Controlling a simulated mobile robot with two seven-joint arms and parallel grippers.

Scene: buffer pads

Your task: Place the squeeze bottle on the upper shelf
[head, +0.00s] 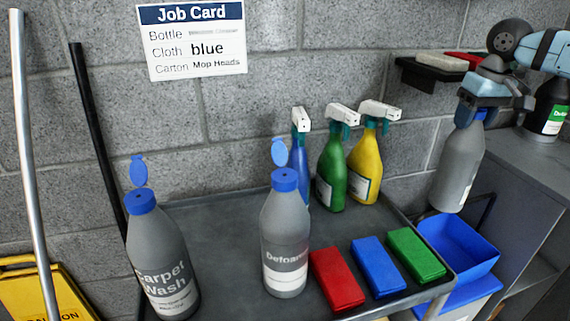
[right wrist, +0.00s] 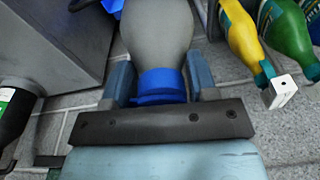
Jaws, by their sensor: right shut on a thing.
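My right gripper (head: 472,108) is shut on the blue neck of a grey squeeze bottle (head: 457,170). The bottle hangs nearly upright, slightly tilted, to the right of the cart and in front of the wall. In the right wrist view the bottle's grey body (right wrist: 158,32) and blue cap (right wrist: 160,85) show between the two fingers. Its label text cannot be read. A dark wall shelf (head: 425,77) at the upper right, left of the gripper, bears a white and a red block. My left gripper is not in view.
The grey cart (head: 225,230) holds grey bottles marked Carpet Wash (head: 160,255) and Defoamer (head: 285,240), spray bottles (head: 333,165) and coloured blocks (head: 378,265). A blue bin (head: 462,245) is below the held bottle. A dark bottle (head: 548,105) stands on the grey cabinet (head: 525,165).

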